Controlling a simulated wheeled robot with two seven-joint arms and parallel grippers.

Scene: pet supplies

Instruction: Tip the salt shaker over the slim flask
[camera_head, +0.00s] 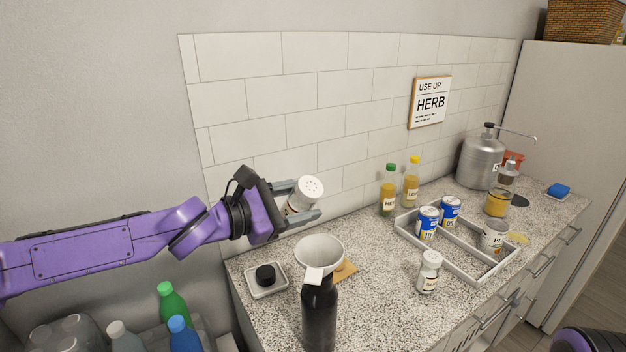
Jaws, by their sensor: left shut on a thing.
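My left gripper (304,204) is shut on the salt shaker (297,204), which has a white lid with small holes. The shaker leans, its lid facing up, to the right and toward the camera. It is held above and behind the slim flask (319,315), a black bottle standing upright near the front left of the counter. A white funnel (319,252) sits in the flask's mouth, and a pale tag hangs at its front. No grains are visible falling. The fingers hide part of the shaker's body. My right gripper is out of view.
A small dish with a black cap (265,275) lies left of the flask. A small white-capped jar (429,272) stands to the right, before a divided tray (461,262) with cans. Two oil bottles (388,190) stand by the wall. Several bottles (172,303) stand lower left.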

